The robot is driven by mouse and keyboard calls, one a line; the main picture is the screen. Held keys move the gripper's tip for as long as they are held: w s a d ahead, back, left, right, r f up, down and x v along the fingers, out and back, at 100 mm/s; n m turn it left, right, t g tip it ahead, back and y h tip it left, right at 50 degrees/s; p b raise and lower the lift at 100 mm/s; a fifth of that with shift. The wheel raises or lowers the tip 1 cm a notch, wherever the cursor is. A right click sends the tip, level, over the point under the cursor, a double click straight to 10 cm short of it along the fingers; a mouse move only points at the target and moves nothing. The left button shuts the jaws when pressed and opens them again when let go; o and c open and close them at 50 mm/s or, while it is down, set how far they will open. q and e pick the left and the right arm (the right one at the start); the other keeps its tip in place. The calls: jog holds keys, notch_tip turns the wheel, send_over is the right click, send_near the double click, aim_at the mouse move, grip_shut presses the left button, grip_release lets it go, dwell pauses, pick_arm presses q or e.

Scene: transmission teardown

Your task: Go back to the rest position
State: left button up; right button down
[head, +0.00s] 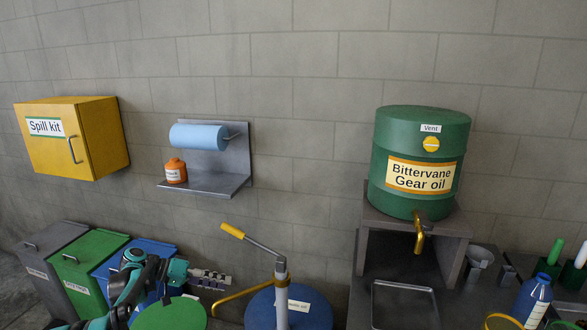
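My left gripper (222,281) is at the lower left, its arm coming up from the bottom edge. Its grey ridged fingers point right, in front of the blue bin and left of the hand pump. The fingers are small and overlap from this angle, so I cannot tell whether they are open or shut. I see nothing clearly held in them. My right gripper is not in view.
A hand pump (282,290) with a yellow handle stands on a blue drum (262,312). A green drum (172,315) and several lidded bins (95,255) are near my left arm. A green gear oil barrel (392,150) sits over a bench with a tray (404,287) and bottles.

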pick_arm(q)
jog(key=s+d+r+n+t+y, duration=0.1)
jog(key=s+d+r+y, duration=0.25)
jog(key=s, duration=0.45)
jog(key=s+d+r+n+y, duration=0.1)
jog(key=s+d+r+y, duration=0.15)
jog(key=s+d, duration=0.4)
jog(key=s+a+f+t+y, duration=0.1)
jog(key=s+a+f+y, duration=0.1)
jog(key=s, duration=0.7)
jog(key=s+a+f+t+y, duration=0.1)
jog(key=s+f+y, duration=0.3)
jog(key=s, duration=0.5)
jog(key=shift+s+a+f+t, duration=0.2)
jog(key=shift+a+t, duration=0.2)
jog(key=shift+t, duration=0.2)
